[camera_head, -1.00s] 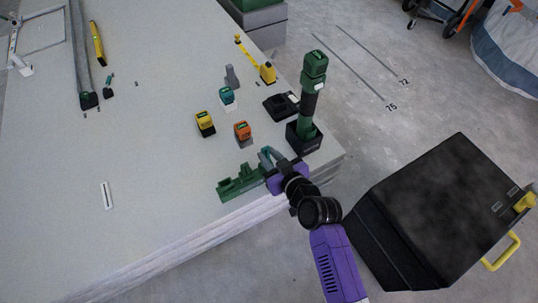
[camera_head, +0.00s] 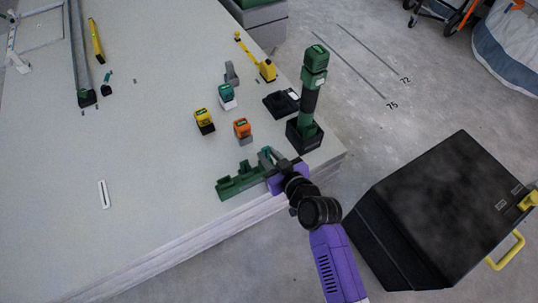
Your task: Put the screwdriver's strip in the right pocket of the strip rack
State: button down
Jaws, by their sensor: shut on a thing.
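The green strip rack (camera_head: 236,186) lies near the front edge of the panel stack, with raised pocket walls. My gripper (camera_head: 266,157) is at the rack's right end, low over or in the right pocket. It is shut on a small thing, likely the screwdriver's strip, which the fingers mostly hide. I cannot tell whether this thing touches the pocket floor. A small teal and black tool (camera_head: 107,79), perhaps the screwdriver, lies at the far left. A white strip-like piece with a dark line (camera_head: 104,194) lies alone at the left.
A yellow block (camera_head: 204,117), a teal block (camera_head: 227,92) and an orange block (camera_head: 242,127) stand behind the rack. A tall green and black tool (camera_head: 313,80) stands in a dark holder close to my gripper. A black case (camera_head: 445,205) is at the right. The left panel surface is mostly clear.

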jog(key=shift+f+b, duration=0.95)
jog(key=shift+f, duration=0.05)
dwell(0.3)
dwell(0.4)
jog(key=c, duration=1.1)
grip_release()
jog(key=shift+c, duration=0.2)
